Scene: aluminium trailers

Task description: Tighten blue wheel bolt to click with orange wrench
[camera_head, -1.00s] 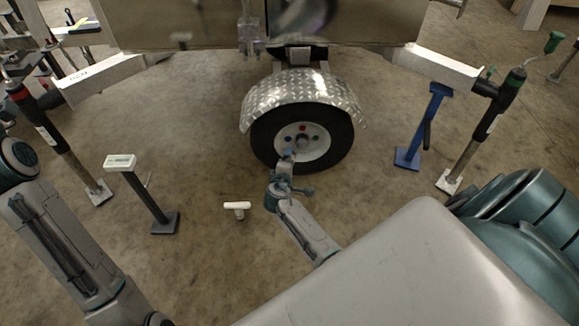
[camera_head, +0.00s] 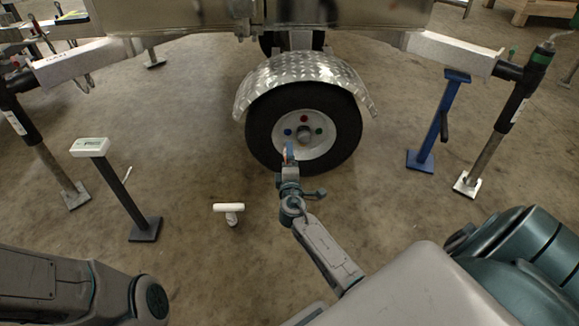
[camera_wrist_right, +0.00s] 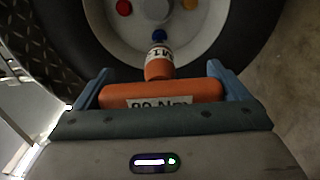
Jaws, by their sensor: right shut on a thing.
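The wheel (camera_head: 259,139) carries several coloured bolts around its hub. The blue bolt (camera_head: 287,132) is at the hub's left in the head view; it also shows in the right wrist view (camera_wrist_right: 159,36). My right gripper (camera_head: 290,152) is in front of the wheel's lower part. In the right wrist view its blue fingers are shut on the orange wrench (camera_wrist_right: 158,70) by its labelled crosswise handle. The wrench's head points at the blue bolt, which shows just beyond it; I cannot tell whether they touch. My left gripper is out of view; only its arm shows at lower left.
A white T-shaped tool (camera_head: 228,208) stands on the floor left of my right arm. A white-topped post (camera_head: 90,147) stands at left, a blue stand (camera_head: 437,125) at right. A metal fender (camera_head: 302,75) covers the wheel's top.

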